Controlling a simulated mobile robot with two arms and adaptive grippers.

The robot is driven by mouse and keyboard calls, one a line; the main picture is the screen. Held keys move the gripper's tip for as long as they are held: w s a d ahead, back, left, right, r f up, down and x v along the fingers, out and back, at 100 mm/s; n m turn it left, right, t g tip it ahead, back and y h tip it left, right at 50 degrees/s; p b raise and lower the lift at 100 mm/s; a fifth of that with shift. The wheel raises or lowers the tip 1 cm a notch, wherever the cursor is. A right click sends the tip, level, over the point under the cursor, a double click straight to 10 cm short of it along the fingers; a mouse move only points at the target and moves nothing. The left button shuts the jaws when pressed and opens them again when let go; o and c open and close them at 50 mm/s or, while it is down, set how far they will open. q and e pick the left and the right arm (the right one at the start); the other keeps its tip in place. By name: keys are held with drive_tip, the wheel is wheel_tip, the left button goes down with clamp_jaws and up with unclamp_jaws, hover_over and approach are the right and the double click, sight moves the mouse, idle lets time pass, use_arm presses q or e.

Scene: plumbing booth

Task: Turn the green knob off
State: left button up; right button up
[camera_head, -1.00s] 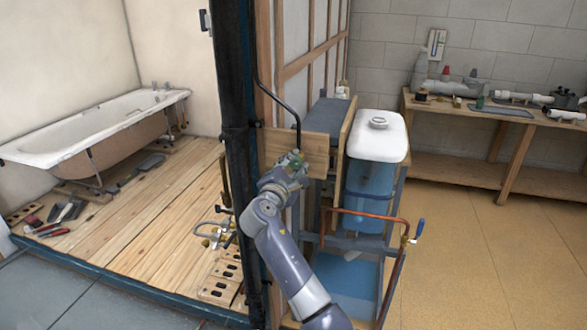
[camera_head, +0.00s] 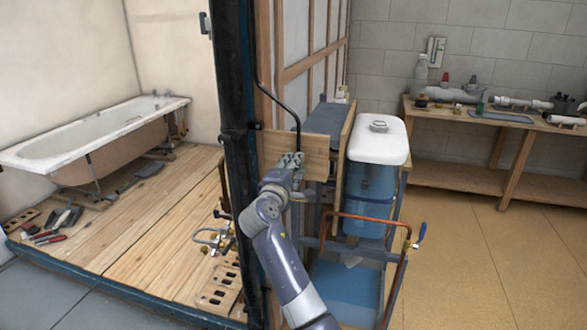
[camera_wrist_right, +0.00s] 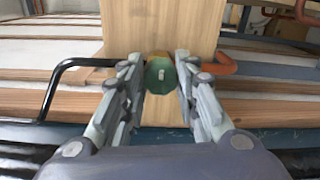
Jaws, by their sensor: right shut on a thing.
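The green knob (camera_wrist_right: 159,77) shows in the right wrist view as a round green end with a small pale mark. It sits in front of the wooden board (camera_wrist_right: 160,28). My right gripper (camera_wrist_right: 158,68) has one finger on each side of the knob and is shut on it. In the head view my right gripper (camera_head: 290,161) is at the wooden board (camera_head: 315,150), and it hides the knob there. My left gripper is not in view.
A black bent pipe (camera_head: 297,122) runs down beside the board. Right of it stand a white-lidded blue tank (camera_head: 372,185) and a copper pipe with a blue-handled valve (camera_head: 419,235). A dark post (camera_head: 236,150) stands left. The floor at right is clear.

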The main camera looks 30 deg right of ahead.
drive_tip(key=shift+f, duration=0.1)
drive_tip(key=o, duration=1.1)
drive_tip(key=v, duration=1.2)
